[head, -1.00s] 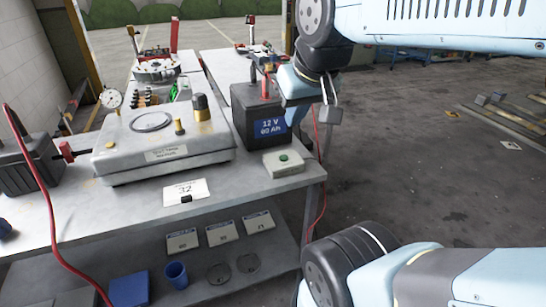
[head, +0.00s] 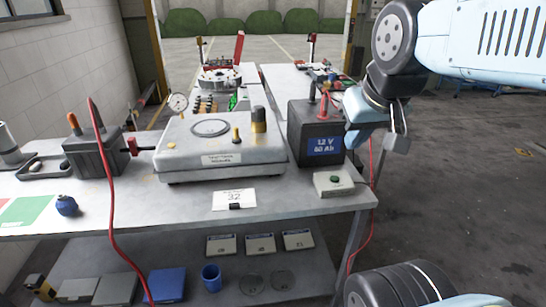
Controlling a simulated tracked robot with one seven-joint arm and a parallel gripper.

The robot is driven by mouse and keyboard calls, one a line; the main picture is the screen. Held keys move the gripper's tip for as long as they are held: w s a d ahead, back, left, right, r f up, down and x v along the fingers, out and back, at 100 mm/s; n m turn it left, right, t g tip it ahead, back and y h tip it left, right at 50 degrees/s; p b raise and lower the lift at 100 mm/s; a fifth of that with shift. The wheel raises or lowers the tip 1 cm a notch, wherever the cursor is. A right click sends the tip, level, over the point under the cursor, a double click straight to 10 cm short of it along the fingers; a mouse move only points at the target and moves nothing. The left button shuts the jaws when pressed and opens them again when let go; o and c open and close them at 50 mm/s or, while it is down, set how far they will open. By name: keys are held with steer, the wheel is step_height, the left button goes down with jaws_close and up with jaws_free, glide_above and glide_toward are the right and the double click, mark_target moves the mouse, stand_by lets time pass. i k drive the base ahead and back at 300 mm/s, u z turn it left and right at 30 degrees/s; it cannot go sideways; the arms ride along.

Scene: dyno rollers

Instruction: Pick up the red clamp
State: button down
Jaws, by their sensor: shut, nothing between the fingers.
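A small red clamp-like piece (head: 323,107) stands on top of the black 12 V battery (head: 298,130) at the right end of the bench. A red cable runs down beside that battery. Another red piece (head: 132,146) sits between the dark box at left and the grey machine; I cannot tell which is the task's clamp. My gripper (head: 398,143) is just right of the battery in the picture, pointing down, its fingers shut and empty. It appears apart from both red pieces.
The grey machine (head: 220,152) fills the bench middle. A dark box (head: 92,155) stands left with a red cable looping over the bench front. A white box with a green button (head: 333,182) is at the front right corner. Open floor lies to the right.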

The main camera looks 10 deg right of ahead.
mark_target(131, 142)
steer(key=k, duration=0.45)
steer(key=u, duration=0.8)
steer(key=i, duration=1.25)
steer(key=z, duration=0.2)
